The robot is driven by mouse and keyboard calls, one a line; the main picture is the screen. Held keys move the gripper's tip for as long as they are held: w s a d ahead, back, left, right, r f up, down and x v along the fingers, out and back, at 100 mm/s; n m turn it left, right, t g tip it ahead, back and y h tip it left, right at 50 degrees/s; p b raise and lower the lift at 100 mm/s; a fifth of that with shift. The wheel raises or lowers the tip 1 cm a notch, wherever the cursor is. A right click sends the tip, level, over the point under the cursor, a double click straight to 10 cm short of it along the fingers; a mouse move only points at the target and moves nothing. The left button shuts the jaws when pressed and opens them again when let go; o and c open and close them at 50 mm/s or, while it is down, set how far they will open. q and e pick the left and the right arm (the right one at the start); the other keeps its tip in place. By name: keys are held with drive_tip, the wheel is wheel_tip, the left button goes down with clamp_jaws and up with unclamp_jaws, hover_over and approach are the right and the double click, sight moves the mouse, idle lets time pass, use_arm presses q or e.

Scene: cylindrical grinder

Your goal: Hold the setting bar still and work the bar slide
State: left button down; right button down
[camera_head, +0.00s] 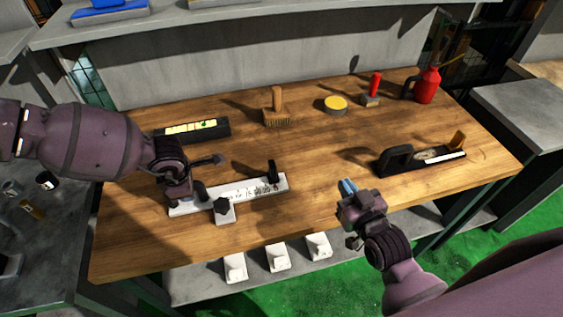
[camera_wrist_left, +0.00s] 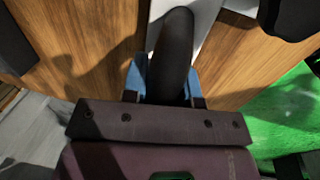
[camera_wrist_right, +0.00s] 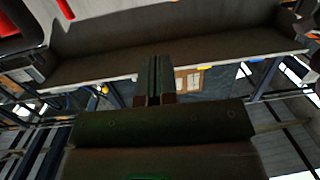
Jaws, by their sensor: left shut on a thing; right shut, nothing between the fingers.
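The setting bar (camera_head: 245,192) is a long white bar with dark markings, lying on the wooden bench left of centre. The bar slide (camera_head: 224,211) appears to be the white block with a dark knob at its front edge. A dark upright post stands at the bar's right end. My left gripper (camera_head: 190,196) is at the bar's left end, shut on a dark upright handle (camera_wrist_left: 174,50), with blue fingertips either side of it in the left wrist view. My right gripper (camera_head: 348,188) is shut and empty, above the bench's front edge, right of the bar and apart from it.
The wooden bench (camera_head: 330,150) carries a black tray (camera_head: 200,130), a brush (camera_head: 277,108), a yellow-topped tin (camera_head: 335,104), a red-handled tool (camera_head: 372,92), a red oil can (camera_head: 427,86) and a black-handled tool (camera_head: 420,158). The bench middle is clear. White blocks sit on the shelf below.

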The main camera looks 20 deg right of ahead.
sight(273, 171)
drive_tip(key=w+f+g+y, duration=0.1)
drive_tip(key=w+g, duration=0.1)
drive_tip(key=w, duration=0.1)
drive_tip(key=w+f+m+g+y, duration=0.1)
drive_tip(key=w+g, duration=0.1)
drive_tip(key=w, duration=0.2)
drive_tip(key=w+a+f+g+y, duration=0.1)
drive_tip(key=w+g+y, duration=0.1)
drive_tip(key=w, duration=0.2)
drive_tip(key=shift+w+a+f+m, duration=0.1)
drive_tip(key=shift+w+m, duration=0.15)
drive_tip(key=shift+m, duration=0.05)
drive_tip(key=shift+w+f+g+y, duration=0.15)
drive_tip(key=shift+w+g+y, duration=0.2)
drive_tip(key=shift+g, duration=0.35)
drive_tip(key=w+g+y, duration=0.1)
drive_tip(key=g, duration=0.1)
drive_tip(key=shift+g, duration=0.3)
drive_tip(key=shift+w+r+g+y, duration=0.2)
drive_tip(key=shift+r+g+y, duration=0.2)
drive_tip(key=shift+g, duration=0.2)
wheel_tip(273, 171, up, 6)
drive_tip(key=d+g+y, duration=0.2)
drive_tip(key=g, duration=0.4)
drive_tip(key=x, duration=1)
drive_tip(key=shift+w, duration=0.35)
drive_tip(key=shift+a, duration=1.95)
